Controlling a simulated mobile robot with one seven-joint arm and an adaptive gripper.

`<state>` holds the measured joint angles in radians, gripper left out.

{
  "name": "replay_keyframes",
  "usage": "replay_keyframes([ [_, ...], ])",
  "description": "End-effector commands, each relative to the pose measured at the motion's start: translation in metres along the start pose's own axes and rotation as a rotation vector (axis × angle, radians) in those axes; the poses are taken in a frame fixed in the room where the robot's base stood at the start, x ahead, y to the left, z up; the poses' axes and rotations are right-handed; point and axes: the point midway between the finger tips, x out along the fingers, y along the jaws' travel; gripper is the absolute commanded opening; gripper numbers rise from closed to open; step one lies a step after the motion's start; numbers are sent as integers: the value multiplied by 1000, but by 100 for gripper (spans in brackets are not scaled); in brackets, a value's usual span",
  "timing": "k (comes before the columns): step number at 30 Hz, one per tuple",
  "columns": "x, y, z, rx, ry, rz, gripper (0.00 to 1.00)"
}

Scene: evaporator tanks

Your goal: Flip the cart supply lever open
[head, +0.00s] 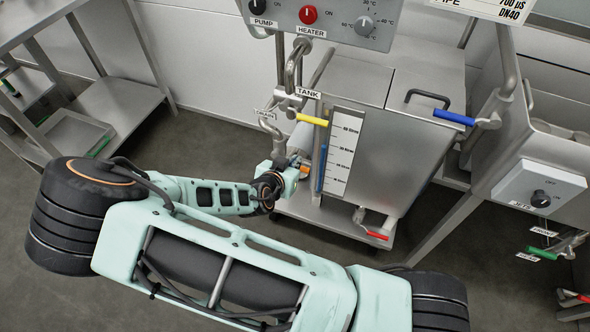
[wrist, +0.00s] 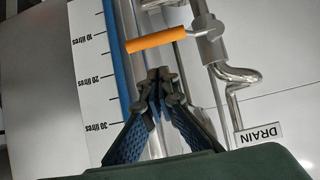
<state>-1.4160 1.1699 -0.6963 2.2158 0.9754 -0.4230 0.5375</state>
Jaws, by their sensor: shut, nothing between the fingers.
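No label reading "cart supply" is legible, so I cannot tell for sure which lever bears that name. An orange lever handle (wrist: 155,41) lies crosswise in the wrist view, joined at its right end to a metal valve on a pipe. A small orange piece beside my gripper in the head view (head: 304,169) appears to be the same handle. My gripper (wrist: 161,76) is shut and empty, its fingertips just below the handle in the wrist picture. Whether they touch it is unclear. In the head view my gripper (head: 291,162) is at the tank's left side, partly hidden by my wrist.
The steel tank cart (head: 378,130) carries a litre scale (head: 342,150). A yellow lever (head: 311,119), a blue lever (head: 453,117) and a red lever (head: 377,236) are nearby. A DRAIN label (wrist: 258,137) hangs by a bent pipe. A shelf rack (head: 110,100) stands left.

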Motion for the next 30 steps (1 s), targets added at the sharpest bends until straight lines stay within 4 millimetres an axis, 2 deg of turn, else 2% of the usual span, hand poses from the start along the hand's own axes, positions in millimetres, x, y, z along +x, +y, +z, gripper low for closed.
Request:
replay_keyframes([
  [1,7,0,11,-5,-3,0,0],
  [7,20,0,23,-3,-2,-1,0],
  [23,21,-2,25,0,-2,-3,0],
  [30,20,-10,30,22,-2,-19,0],
])
